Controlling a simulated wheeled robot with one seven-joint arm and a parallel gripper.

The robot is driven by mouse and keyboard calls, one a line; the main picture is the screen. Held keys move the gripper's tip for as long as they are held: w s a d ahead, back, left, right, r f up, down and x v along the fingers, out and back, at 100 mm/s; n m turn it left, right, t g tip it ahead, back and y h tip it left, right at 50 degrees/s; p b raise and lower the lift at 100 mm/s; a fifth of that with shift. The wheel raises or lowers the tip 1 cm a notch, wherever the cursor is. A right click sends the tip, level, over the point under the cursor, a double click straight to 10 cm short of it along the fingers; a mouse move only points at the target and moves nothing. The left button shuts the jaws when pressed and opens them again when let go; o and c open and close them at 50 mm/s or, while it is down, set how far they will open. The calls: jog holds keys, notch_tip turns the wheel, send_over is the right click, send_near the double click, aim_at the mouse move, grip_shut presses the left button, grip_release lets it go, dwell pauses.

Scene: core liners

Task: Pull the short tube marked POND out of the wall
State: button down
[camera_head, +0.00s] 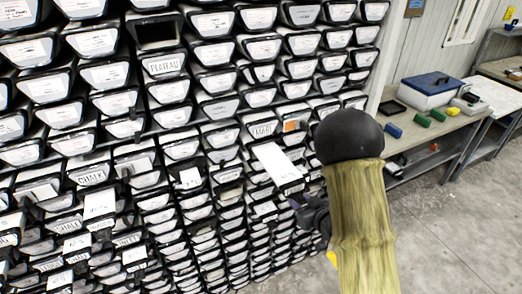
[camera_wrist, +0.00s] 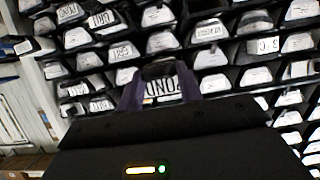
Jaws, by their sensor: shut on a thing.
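The tube marked POND (camera_wrist: 161,88) is between my gripper's two purple fingers (camera_wrist: 160,80) in the wrist view. Its white label looks upside down and is partly covered by the gripper body. My gripper (camera_head: 296,200) is shut on this tube's end, close to the wall of tubes. In the head view my dark wrist and sleeved arm come in from the lower right, and the held end is too small and covered to make out. I cannot tell how far the tube stands out of the wall.
The wall of tubes (camera_head: 216,108) fills the left and middle. A long white tube (camera_head: 275,163) juts out just above my gripper. A bench (camera_head: 430,128) with a blue-lidded box (camera_head: 432,88) stands right; the floor (camera_head: 455,235) there is clear.

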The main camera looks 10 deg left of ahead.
jog(key=shift+s+d+r, duration=0.1)
jog(key=shift+s+d, duration=0.05)
jog(key=shift+s, duration=0.1)
jog(key=c, duration=0.9)
grip_release()
jog(key=shift+o, duration=0.2)
jog(key=shift+s+f, duration=0.1)
jog(key=shift+f, duration=0.1)
jog(key=shift+d+r, duration=0.1)
jog(key=shift+r, duration=0.05)
